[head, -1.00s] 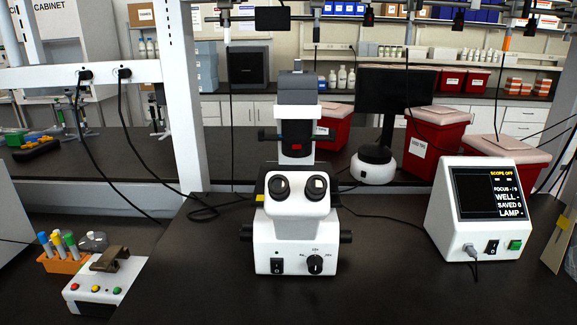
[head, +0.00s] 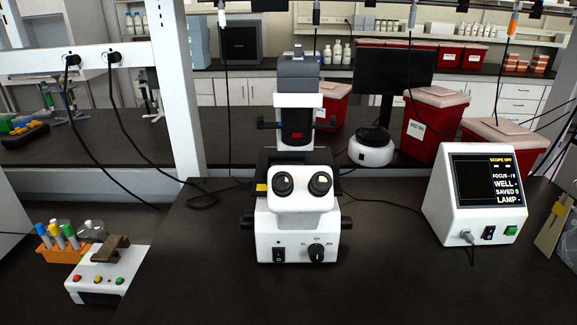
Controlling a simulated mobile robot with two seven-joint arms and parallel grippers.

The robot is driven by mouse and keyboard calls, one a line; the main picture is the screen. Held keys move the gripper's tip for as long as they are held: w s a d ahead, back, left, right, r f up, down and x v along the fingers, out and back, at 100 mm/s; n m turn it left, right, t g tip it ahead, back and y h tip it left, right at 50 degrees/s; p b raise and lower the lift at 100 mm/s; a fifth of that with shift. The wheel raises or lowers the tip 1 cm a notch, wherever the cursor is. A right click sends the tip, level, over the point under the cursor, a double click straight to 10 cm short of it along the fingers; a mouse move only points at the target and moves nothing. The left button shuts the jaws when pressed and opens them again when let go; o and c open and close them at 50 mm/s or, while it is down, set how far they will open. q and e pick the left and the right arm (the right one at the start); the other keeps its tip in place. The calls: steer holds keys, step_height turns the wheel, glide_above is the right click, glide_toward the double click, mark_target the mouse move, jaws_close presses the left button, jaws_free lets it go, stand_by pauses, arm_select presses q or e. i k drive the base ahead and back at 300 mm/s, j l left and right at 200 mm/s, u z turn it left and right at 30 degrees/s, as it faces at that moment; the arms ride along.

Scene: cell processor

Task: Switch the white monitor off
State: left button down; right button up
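The white monitor (head: 437,205) stands on the dark bench at the right in the head view. Its black screen (head: 487,181) is lit and reads "SCOPE OFF", with lines for focus, well, saved and lamp. On its lower front are a grey plug with a cable (head: 466,238), a black rocker switch (head: 488,233) and a green button or switch (head: 511,230). The rocker's position is too small to tell. Neither of my grippers shows in the view.
A white microscope (head: 297,232) with two eyepieces stands mid-bench, left of the monitor. A white box with coloured buttons (head: 103,279) and an orange tube rack (head: 66,252) sit at left. Red bins (head: 432,125) stand behind. The bench front between microscope and monitor is clear.

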mark_target(489, 233)
steer(key=z, duration=1.3)
steer(key=i+l, duration=0.1)
steer(key=l, duration=0.6)
steer(key=i+l+u, duration=0.15)
steer(key=l, duration=0.6)
